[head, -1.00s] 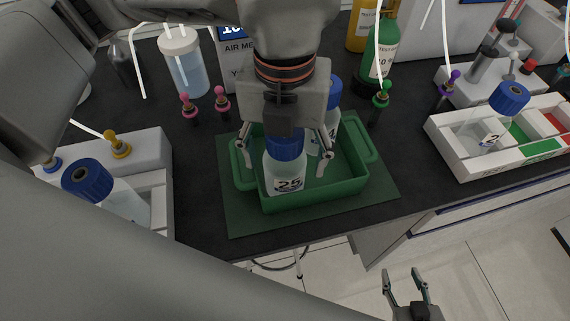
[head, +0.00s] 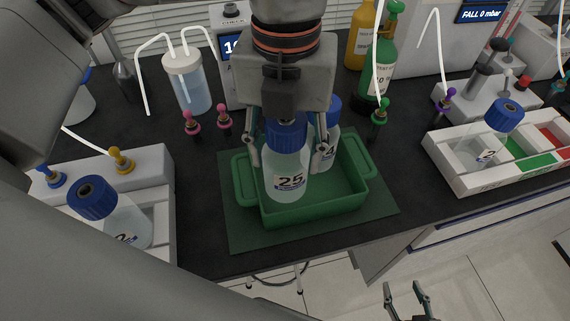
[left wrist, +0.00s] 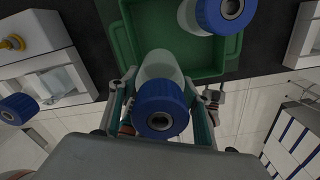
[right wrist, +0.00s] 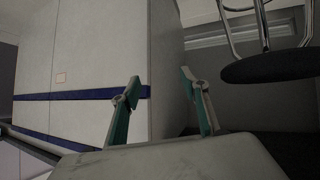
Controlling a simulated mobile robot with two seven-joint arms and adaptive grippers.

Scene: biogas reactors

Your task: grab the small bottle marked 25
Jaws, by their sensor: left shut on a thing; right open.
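The small bottle marked 25 (head: 290,165), clear with a blue cap, is upright over the green tray (head: 315,212). My left gripper (head: 288,158) comes down from above and is shut on it, one finger on each side. The bottle appears raised above the tray floor. In the left wrist view its blue cap (left wrist: 160,108) sits between the fingers. A second blue-capped bottle (head: 331,142) stands behind it in the tray, partly hidden by the gripper and bottle 25. My right gripper (head: 411,300) is open and empty, low in front of the bench; it shows in the right wrist view (right wrist: 165,90).
A bottle (head: 118,215) stands in a white holder at left. Another bottle (head: 484,150) stands in a white rack (head: 465,183) at right. Pink fittings (head: 192,124), a tubed container (head: 188,85) and a green bottle (head: 380,60) stand behind the tray. Bare bench lies beside the green mat (head: 238,235).

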